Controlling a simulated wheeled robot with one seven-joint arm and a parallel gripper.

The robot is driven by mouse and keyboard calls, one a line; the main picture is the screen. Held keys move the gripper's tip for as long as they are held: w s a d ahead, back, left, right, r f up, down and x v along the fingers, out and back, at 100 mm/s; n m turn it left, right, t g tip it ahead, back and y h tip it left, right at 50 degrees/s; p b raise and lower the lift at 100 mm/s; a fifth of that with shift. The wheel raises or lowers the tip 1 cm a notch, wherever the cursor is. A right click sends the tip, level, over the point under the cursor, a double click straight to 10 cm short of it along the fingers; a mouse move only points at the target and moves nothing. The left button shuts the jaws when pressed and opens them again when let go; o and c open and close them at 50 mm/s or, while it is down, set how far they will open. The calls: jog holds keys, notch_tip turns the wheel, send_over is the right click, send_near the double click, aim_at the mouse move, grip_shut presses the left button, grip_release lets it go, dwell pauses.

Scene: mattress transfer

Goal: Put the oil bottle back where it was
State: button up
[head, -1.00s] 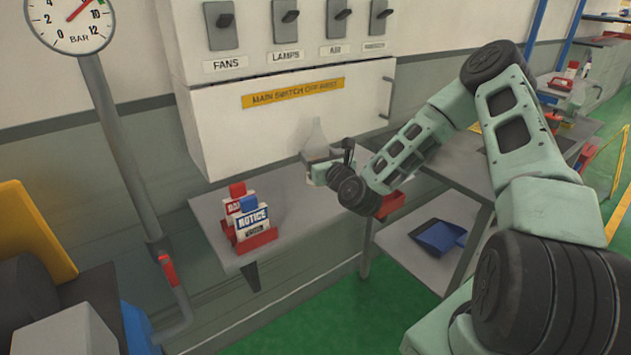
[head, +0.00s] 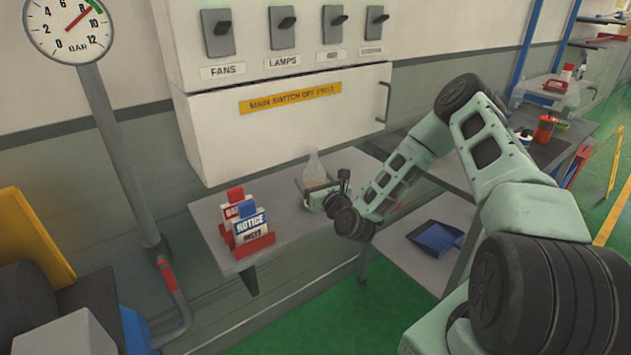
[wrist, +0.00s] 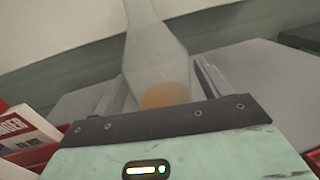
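The oil bottle (head: 314,168) is clear, with a narrow neck and orange oil low inside. It is upright over the grey wall shelf (head: 212,214), below the white cabinet. My gripper (head: 312,188) is around its lower part.
A red holder with notice signs (head: 248,224) stands on the shelf left of the bottle. The white switch cabinet (head: 285,125) is behind and above. A lower grey shelf with a blue dustpan (head: 437,237) is to the right. A pressure gauge (head: 70,28) stands at left.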

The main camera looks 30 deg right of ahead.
jog(key=shift+r, duration=0.15)
jog(key=s+a+b, duration=0.2)
jog(key=s+b, duration=0.1)
jog(key=s, duration=0.9)
jog(key=s+a+n+g+y, duration=0.35)
jog(key=a+n+g, duration=0.25)
jog(key=a+n, duration=0.65)
jog(key=s+a+n+g+y, duration=0.2)
jog(key=a+n+g+y, duration=0.25)
jog(key=a+n, duration=0.8)
jog(key=s+r+n+g+h, duration=0.2)
jog(key=s+r+n, duration=0.3)
jog(key=s+n, duration=0.5)
jog(key=s+a+r+n+g+h, duration=0.1)
jog(key=s+r+n+g, duration=0.4)
jog(key=s+n, duration=0.5)
jog(key=shift+s+a+r+h, duration=0.3)
jog(key=shift+s+r+h, duration=0.2)
jog(key=shift+s+h, duration=0.4)
